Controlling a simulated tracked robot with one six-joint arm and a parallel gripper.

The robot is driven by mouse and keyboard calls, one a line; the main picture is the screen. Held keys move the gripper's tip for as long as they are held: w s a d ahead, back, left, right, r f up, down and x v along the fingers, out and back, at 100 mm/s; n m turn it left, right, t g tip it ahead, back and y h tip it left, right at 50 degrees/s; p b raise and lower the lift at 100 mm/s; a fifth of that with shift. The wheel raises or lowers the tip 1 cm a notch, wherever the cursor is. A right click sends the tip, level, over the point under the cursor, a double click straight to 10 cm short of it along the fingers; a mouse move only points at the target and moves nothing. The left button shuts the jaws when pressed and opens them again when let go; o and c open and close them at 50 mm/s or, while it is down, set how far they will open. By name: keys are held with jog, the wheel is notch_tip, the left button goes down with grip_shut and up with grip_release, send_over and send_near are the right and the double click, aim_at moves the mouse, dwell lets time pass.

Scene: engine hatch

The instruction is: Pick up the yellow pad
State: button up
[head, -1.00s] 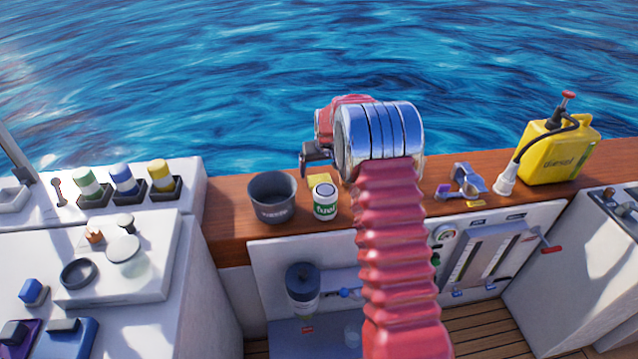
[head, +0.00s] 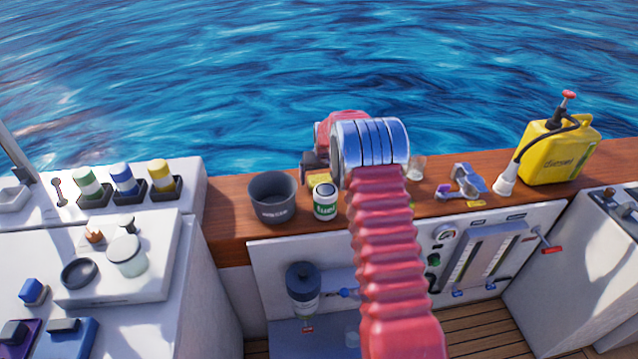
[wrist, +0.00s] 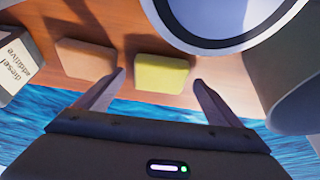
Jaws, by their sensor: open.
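The yellow pad (wrist: 162,74) lies on the wooden ledge in the wrist view, between and just beyond the tips of my gripper (wrist: 160,82). My gripper is open and empty, with one finger to each side of the pad and apart from it. In the head view a small part of the yellow pad (head: 318,179) shows on the ledge behind the white and green can. My gripper (head: 312,168) is just above it there, partly hidden by my own wrist.
A tan pad (wrist: 86,58) lies left of the yellow one, with a diesel additive box (wrist: 18,62) beyond. A dark grey pot (head: 272,200) and the green-labelled can (head: 325,204) stand close by. A yellow diesel can (head: 556,152) stands at the right.

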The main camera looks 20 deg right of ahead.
aim_at(320, 180)
jog(key=shift+w+f, duration=0.15)
jog(key=shift+f, duration=0.25)
jog(key=c, duration=1.1)
jog(key=shift+r, duration=0.15)
jog(key=shift+c, duration=0.2)
notch_tip(320, 180, up, 10)
dwell(0.5)
